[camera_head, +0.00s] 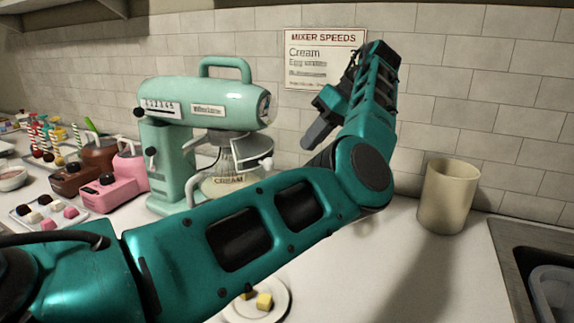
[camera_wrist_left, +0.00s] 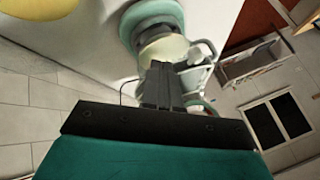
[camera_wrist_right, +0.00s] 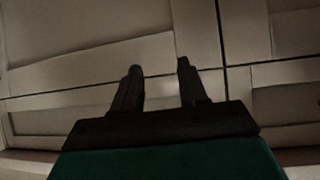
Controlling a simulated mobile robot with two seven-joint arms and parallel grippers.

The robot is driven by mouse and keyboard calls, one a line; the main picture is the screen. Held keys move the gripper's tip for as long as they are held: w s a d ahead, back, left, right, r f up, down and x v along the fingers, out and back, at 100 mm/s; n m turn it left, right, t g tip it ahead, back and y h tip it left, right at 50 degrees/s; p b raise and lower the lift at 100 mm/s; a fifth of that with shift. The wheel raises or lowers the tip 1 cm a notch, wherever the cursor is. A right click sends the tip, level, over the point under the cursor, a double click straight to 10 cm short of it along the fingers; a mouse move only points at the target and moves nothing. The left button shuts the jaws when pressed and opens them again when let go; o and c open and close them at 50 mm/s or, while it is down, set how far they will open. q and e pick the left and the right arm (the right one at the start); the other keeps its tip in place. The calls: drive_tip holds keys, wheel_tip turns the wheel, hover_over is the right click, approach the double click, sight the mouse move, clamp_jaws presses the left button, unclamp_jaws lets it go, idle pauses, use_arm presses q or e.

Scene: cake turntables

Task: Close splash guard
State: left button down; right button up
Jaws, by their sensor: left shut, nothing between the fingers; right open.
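The mint-green stand mixer (camera_head: 205,105) stands on the counter with its head level over a cream bowl (camera_head: 222,187). The pale splash guard (camera_head: 246,148) sits between the head and the bowl, with a flap-like piece sticking out on the right. Wire whisk lines show there; I cannot tell how far the guard is open. My left gripper (camera_head: 307,145) is shut and empty, right of the guard and apart from it. In the left wrist view, its fingers (camera_wrist_left: 160,72) overlap the bowl (camera_wrist_left: 163,50) in the picture. My right gripper (camera_wrist_right: 157,66) is open and empty, seen only in its wrist view.
A beige canister (camera_head: 448,197) stands at the right, by the sink (camera_head: 530,262). A plate (camera_head: 283,300) with yellow cubes lies in front, partly behind my left arm. Pink and brown mixers and sweets fill the left. Cabinet fronts (camera_wrist_right: 85,108) face my right gripper.

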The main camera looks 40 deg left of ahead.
sight(267, 152)
use_arm(q)
drive_tip(key=s+a+f, duration=0.2)
drive_tip(key=s+a, duration=0.1)
drive_tip(key=s, duration=0.2)
drive_tip(key=shift+f+b, duration=0.3)
drive_tip(key=shift+b, duration=0.1)
idle(0.3)
